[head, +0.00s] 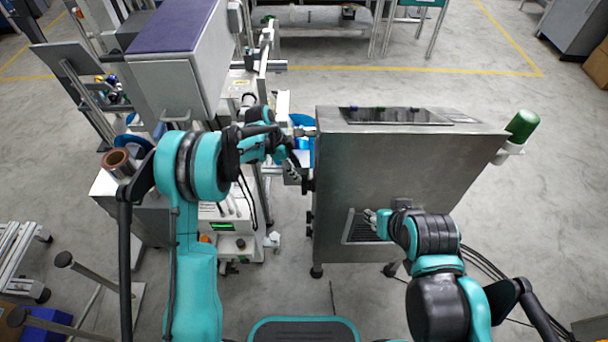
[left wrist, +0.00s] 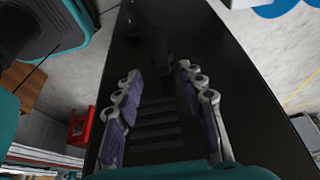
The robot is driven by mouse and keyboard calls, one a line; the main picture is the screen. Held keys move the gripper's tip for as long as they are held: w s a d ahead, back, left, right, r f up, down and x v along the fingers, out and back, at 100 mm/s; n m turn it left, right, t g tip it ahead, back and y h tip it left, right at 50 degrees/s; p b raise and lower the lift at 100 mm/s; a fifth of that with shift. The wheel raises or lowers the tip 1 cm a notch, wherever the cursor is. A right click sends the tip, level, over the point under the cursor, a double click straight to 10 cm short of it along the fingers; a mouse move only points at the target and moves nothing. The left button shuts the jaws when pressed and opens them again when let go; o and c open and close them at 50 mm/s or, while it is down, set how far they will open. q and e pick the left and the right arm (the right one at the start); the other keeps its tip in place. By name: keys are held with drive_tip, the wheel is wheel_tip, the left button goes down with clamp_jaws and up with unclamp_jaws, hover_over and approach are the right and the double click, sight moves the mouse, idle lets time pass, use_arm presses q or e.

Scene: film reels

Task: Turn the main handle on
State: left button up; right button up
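A steel cabinet (head: 410,165) stands right of centre, with small black fittings (head: 309,187) along its left edge. My left gripper (head: 296,172) is beside that edge, close to the fittings; I cannot tell if it touches them. In the left wrist view, its two purple-padded fingers (left wrist: 159,72) are spread with nothing clearly between them. They face a dark panel (left wrist: 150,25) with slots (left wrist: 155,128) and a faint dark protrusion (left wrist: 162,52), possibly the handle. The main handle is not clearly distinguishable. My right gripper (head: 373,219) is before the cabinet's front vent; its opening is unclear.
A machine with a purple-topped grey box (head: 175,70) stands left of the cabinet, with a narrow gap between. A green lamp (head: 521,125) juts from the cabinet's right side. Cables (head: 490,265) lie at lower right.

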sight(304, 180)
use_arm(q)
drive_tip(key=b+x, duration=0.3)
drive_tip(key=x, duration=0.4)
drive_tip(key=shift+w+d+f, duration=0.1)
drive_tip(key=shift+d+f, duration=0.05)
drive_tip(key=shift+f, duration=0.05)
drive_tip(key=c, duration=0.8)
